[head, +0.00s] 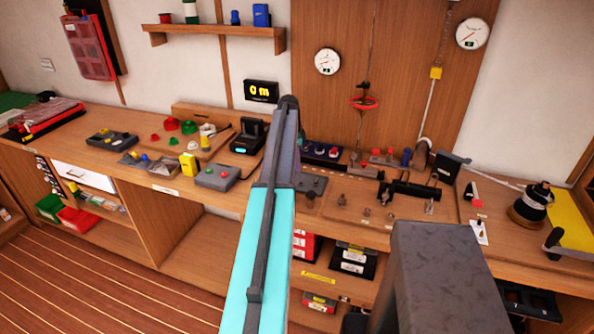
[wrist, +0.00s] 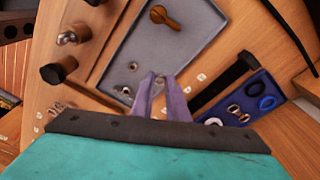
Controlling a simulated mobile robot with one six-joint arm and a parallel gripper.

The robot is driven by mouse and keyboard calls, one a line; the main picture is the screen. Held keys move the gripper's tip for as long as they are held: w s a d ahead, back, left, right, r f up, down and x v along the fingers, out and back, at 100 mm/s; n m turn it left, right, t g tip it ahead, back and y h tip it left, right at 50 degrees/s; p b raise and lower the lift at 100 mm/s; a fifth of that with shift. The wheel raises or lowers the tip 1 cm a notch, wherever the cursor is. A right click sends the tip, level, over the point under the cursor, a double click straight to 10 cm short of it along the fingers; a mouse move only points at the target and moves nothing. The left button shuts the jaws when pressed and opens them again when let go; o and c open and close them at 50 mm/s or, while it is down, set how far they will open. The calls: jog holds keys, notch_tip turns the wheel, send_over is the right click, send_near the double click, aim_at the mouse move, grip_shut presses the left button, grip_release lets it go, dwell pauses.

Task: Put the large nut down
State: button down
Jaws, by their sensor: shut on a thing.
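In the wrist view my gripper (wrist: 159,79) has its two purple fingers close together, shut on a small grey metal piece at the tips. It appears to be the large nut (wrist: 159,81), mostly hidden by the fingers. The fingertips are over the lower part of a grey tray (wrist: 190,45). I cannot tell whether the nut touches the tray. Two small metal rings or nuts (wrist: 133,66) lie in the tray left of the fingertips. In the head view my arm crosses the middle and hides the gripper and the nut.
A brass-coloured piece (wrist: 165,18) lies in the tray's far part. A blue tray (wrist: 262,88) with rings and metal nuts is at the right. Dark-capped posts (wrist: 58,70) stand at the left. The bench (head: 340,208) carries several small fittings and a black device (head: 250,137).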

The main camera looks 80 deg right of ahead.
aim_at(297, 178)
jog(key=shift+f+p, duration=0.7)
jog(key=shift+f, duration=1.15)
jog(key=shift+a+f+b, duration=0.25)
jog(key=shift+f+b, duration=0.1)
jog(key=shift+f, duration=0.4)
jog(key=c, duration=2)
grip_release()
jog(key=shift+a, duration=0.1)
jog(key=shift+r+p, duration=0.3)
jog(key=shift+r, duration=0.3)
jog(key=shift+d+r, duration=0.25)
jog(key=shift+r, duration=0.05)
jog(key=r+b, duration=0.1)
jog(key=r, duration=0.3)
jog(key=w+r+b, duration=0.1)
jog(key=r, duration=0.2)
jog(key=r+b, duration=0.1)
jog(key=r, duration=0.3)
jog(key=shift+w+a+r, duration=0.15)
jog(key=shift+r, duration=0.15)
